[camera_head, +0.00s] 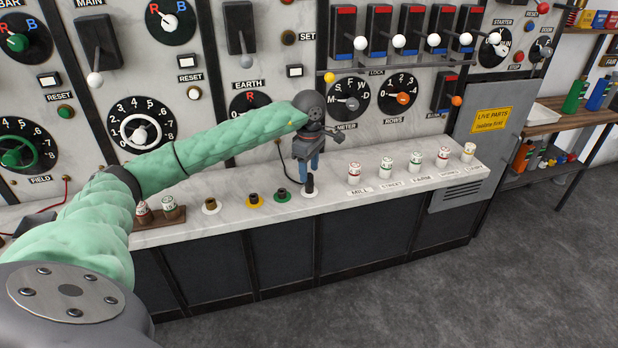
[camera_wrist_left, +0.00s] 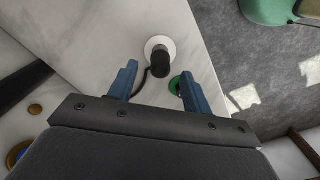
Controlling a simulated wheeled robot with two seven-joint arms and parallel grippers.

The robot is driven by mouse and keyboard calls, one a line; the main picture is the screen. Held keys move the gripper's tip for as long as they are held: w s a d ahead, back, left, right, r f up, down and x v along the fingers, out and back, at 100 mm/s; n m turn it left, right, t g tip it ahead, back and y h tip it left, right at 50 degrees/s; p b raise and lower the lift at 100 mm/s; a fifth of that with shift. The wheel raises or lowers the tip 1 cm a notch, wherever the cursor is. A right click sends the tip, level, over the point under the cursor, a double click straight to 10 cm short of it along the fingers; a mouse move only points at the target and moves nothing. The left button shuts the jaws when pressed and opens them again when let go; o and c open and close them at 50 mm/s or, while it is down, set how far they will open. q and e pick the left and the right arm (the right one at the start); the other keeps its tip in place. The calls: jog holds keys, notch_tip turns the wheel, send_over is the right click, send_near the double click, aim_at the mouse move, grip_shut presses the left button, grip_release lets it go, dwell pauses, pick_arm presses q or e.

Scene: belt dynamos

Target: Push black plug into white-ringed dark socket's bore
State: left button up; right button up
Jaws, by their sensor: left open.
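The black plug (camera_head: 310,184) stands upright at the white-ringed dark socket (camera_head: 308,194) on the marble counter, and a dark cable runs near it to the panel. In the left wrist view the plug (camera_wrist_left: 161,62) covers part of the white ring (camera_wrist_left: 152,43); how deep it sits in the bore cannot be told. My left gripper (camera_head: 309,172) points down just above the plug. Its blue fingers (camera_wrist_left: 159,73) are open, one on each side of the plug, with gaps between them and it. My right gripper is not in view.
Several labelled white pegs, including one with a green band (camera_head: 386,165), stand to the right. The switch panel rises behind. The counter's front edge (camera_head: 350,199) is close.

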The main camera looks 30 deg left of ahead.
aim_at(309, 173)
pick_arm(q)
jog(key=shift+r+b, duration=0.45)
jog(key=shift+r, duration=1.8)
